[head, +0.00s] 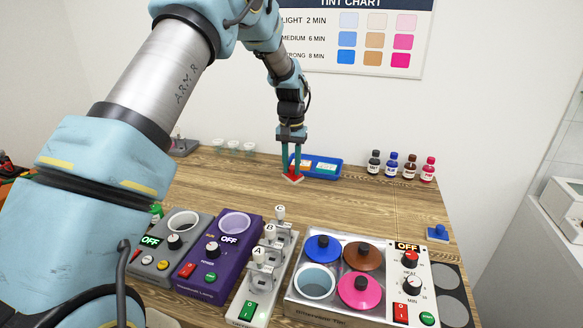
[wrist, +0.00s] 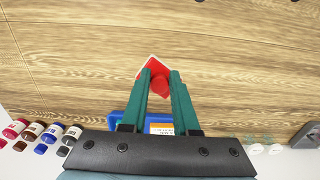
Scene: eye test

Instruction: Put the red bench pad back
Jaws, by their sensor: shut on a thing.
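The red bench pad (head: 293,178) is a small red piece with a pale edge and a red knob, in front of the blue tray in the head view. In the wrist view the pad (wrist: 157,68) shows between and just beyond my fingertips. My gripper (head: 292,171) points down, its two teal fingers shut on the pad's knob; the wrist view shows the gripper (wrist: 161,74) from above. The fingers hide part of the pad. I cannot tell whether its underside touches the table.
The blue tray (head: 336,173) with packets is close behind my gripper. Dye bottles (head: 392,164) stand back right, glass cups (head: 233,147) back left. A blue knobbed pad (head: 437,233) lies at the right. Control units and a pot heater (head: 335,318) fill the front. The middle wood (head: 345,208) is clear.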

